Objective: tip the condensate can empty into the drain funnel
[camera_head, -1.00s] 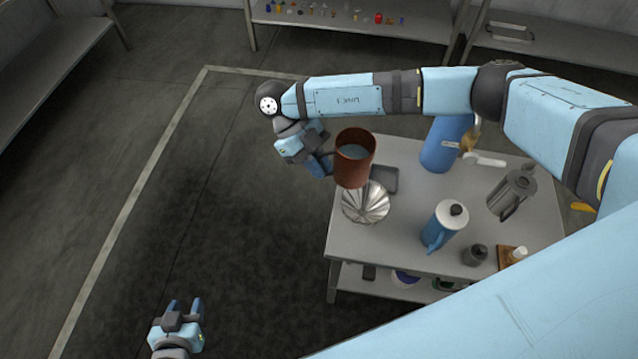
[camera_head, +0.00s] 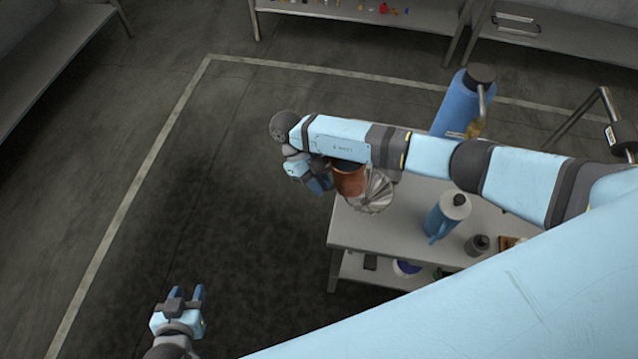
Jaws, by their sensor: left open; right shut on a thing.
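The condensate can (camera_head: 350,181) is a reddish-brown cylinder, partly hidden by my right arm. My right gripper (camera_head: 328,178) is shut on it at its left side. The can is tilted a little, and whether anything is in it cannot be seen now. The drain funnel (camera_head: 378,196) is a silvery fluted cone at the table's left end. The can is in front of the funnel's left part in the picture; whether they touch I cannot tell. My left gripper (camera_head: 187,296) is open and empty at the lower left, away from the table.
The grey table (camera_head: 375,236) also bears a blue jug with a black knob (camera_head: 448,217) and a small dark pot (camera_head: 478,245). A tall blue cylinder (camera_head: 462,104) with a metal spout stands behind my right arm. The floor left of the table is clear.

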